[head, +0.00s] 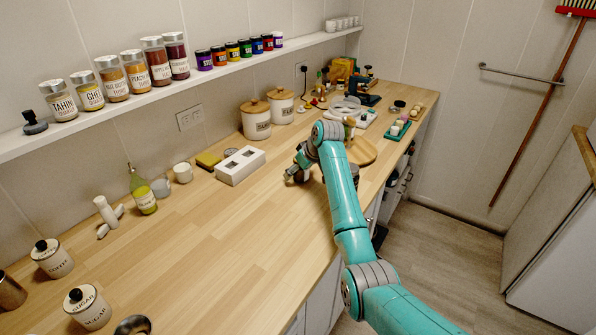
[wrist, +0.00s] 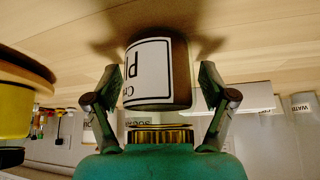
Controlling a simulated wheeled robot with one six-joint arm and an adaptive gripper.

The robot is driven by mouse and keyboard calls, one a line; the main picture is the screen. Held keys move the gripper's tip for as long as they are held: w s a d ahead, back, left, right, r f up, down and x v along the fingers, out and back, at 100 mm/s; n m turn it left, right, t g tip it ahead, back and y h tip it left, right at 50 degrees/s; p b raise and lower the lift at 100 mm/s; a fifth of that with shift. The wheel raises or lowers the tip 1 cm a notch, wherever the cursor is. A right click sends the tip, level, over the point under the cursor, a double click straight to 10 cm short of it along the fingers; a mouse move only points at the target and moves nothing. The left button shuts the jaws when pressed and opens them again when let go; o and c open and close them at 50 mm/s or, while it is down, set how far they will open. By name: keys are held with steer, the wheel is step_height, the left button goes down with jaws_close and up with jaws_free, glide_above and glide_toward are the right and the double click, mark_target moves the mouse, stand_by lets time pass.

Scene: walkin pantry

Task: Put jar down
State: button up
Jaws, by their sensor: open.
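A jar (wrist: 176,78) with a brown body and a white label bordered in black shows in the wrist view, which appears upside down. Its far end meets or nearly meets the wooden counter, with a dark shadow around it. My gripper (wrist: 160,76) has one finger on each side of the jar, with visible gaps between fingers and jar. In the head view my gripper (head: 297,174) is low over the counter, right of the white block, and mostly hides the jar. I cannot tell there whether the jar fully touches the wood.
The wooden counter (head: 210,240) is clear in front of and left of my gripper. A white block with dark openings (head: 240,166) is close on the left. Two lidded canisters (head: 256,121) stand behind. A round wooden board (head: 361,151) lies to the right.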

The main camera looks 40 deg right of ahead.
steer(key=v, duration=1.2)
steer(key=shift+r, duration=0.2)
